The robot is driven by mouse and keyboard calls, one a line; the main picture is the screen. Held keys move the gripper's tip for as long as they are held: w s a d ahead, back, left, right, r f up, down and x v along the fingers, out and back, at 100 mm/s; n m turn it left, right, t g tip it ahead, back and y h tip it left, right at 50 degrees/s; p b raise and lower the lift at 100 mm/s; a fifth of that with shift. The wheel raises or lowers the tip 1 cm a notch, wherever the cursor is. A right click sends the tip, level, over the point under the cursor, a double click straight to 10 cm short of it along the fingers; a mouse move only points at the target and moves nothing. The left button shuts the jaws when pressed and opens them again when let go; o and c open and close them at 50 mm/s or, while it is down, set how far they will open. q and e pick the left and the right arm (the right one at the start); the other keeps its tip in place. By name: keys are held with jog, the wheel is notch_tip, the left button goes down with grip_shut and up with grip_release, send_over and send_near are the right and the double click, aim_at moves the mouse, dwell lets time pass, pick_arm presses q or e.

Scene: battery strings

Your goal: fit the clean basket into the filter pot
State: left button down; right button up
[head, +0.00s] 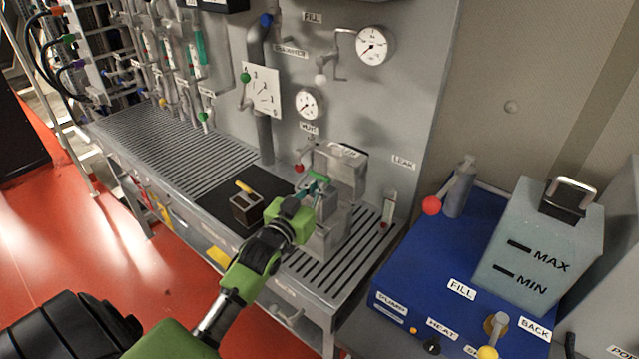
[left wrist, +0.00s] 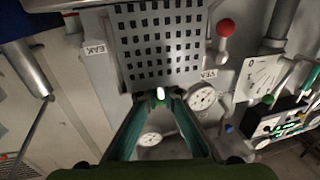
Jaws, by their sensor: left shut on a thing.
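My left gripper (head: 318,183) is above the grey filter pot (head: 323,238) on the bench, with its arm reaching in from the lower left. In the left wrist view its green fingers (left wrist: 160,97) close together around a small pale piece. A grey plate with rows of square holes, which I take for the clean basket (left wrist: 158,42), is just beyond the fingertips. In the head view the gripper hides most of the basket, and I cannot tell how far it is inside the pot. My right gripper is in neither view.
A small box with a yellow handle (head: 246,208) stands on the dark mat (head: 218,204), left of the pot. A raised grey lid-like block (head: 346,168) and a red knob (head: 298,168) are behind the gripper. Gauges (head: 308,104) hang on the panel. A blue unit (head: 420,262) stands right.

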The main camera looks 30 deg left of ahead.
pick_arm(q)
jog(key=shift+f+b, duration=2.3)
jog(key=shift+f, duration=1.4)
jog(key=c, duration=2.1)
grip_release()
jog(key=shift+c, duration=0.2)
jog(key=shift+f, duration=0.1)
jog(key=s+d, duration=0.1)
jog(key=s, duration=1.1)
jog(key=shift+d, duration=0.2)
